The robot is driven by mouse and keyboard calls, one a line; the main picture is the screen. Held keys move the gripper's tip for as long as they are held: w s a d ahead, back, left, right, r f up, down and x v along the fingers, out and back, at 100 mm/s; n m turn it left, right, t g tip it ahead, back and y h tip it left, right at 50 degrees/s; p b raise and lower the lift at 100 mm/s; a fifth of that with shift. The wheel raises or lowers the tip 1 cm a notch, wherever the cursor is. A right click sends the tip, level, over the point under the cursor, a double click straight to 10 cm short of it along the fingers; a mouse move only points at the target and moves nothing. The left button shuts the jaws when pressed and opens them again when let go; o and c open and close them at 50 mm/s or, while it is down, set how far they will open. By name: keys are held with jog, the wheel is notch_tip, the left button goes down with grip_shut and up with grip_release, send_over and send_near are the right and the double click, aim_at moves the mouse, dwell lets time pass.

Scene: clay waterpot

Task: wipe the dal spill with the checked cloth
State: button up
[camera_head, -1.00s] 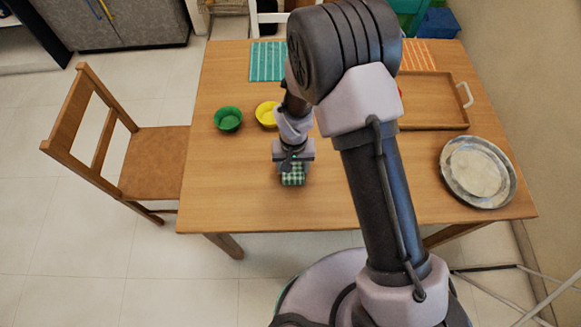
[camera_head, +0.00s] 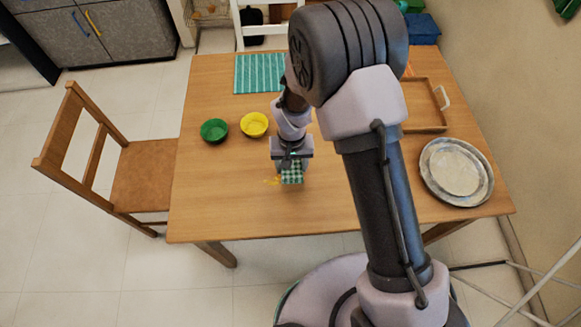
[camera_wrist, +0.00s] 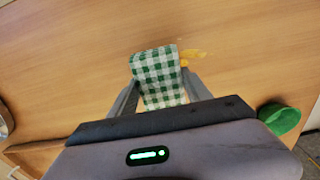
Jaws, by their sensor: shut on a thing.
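The green and white checked cloth (camera_head: 292,176) is folded into a small pad in my gripper (camera_head: 291,164). In the wrist view the cloth (camera_wrist: 158,77) sits between the two fingers of my gripper (camera_wrist: 160,92), which are shut on it. The yellow dal spill (camera_head: 272,181) lies on the table just left of the cloth in the head view. In the wrist view the spill (camera_wrist: 192,56) shows at the right edge of the cloth, and part of it may be hidden under the cloth. I cannot tell whether the cloth touches the table.
A green bowl (camera_head: 214,131) and a yellow bowl (camera_head: 254,125) stand left of my arm on the wooden table (camera_head: 225,205). A teal striped mat (camera_head: 259,73) lies behind them. A wooden tray (camera_head: 424,104) and a metal plate (camera_head: 455,172) are at right. The front left is clear.

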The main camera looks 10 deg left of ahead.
jog(key=shift+r+p, duration=0.7)
jog(key=shift+r, duration=0.65)
